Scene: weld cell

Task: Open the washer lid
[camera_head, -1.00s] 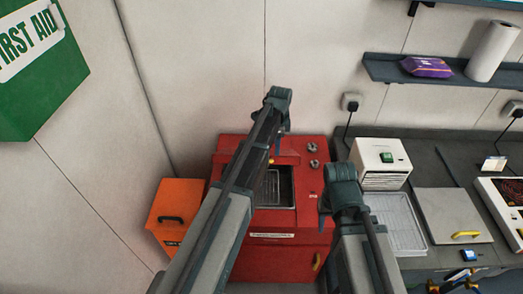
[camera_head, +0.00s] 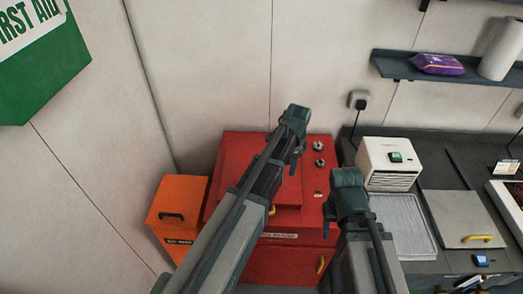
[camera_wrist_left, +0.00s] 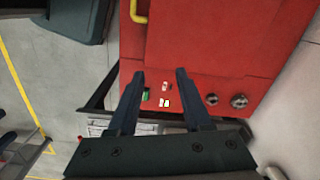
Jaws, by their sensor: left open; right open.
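The red washer (camera_head: 285,265) stands against the back wall in the head view. Its red lid (camera_head: 281,190) lies down over the opening, and no basket shows; I cannot tell if it sits fully flush. A yellow lid handle (camera_head: 271,211) is at the front edge, partly behind my left arm, and also shows in the left wrist view (camera_wrist_left: 139,12). My left gripper (camera_head: 297,164) is above the washer's right part, near the knobs, with open, empty fingers in the left wrist view (camera_wrist_left: 159,72). My right gripper (camera_head: 328,218) points down at the washer's right side, mostly hidden by its wrist.
An orange bin (camera_head: 176,205) stands left of the washer. On the bench to the right are a white box (camera_head: 388,165), a clear tray (camera_head: 404,228) and a grey lidded unit (camera_head: 455,215). A shelf (camera_head: 400,71) hangs above. A green first aid box (camera_head: 45,75) is upper left.

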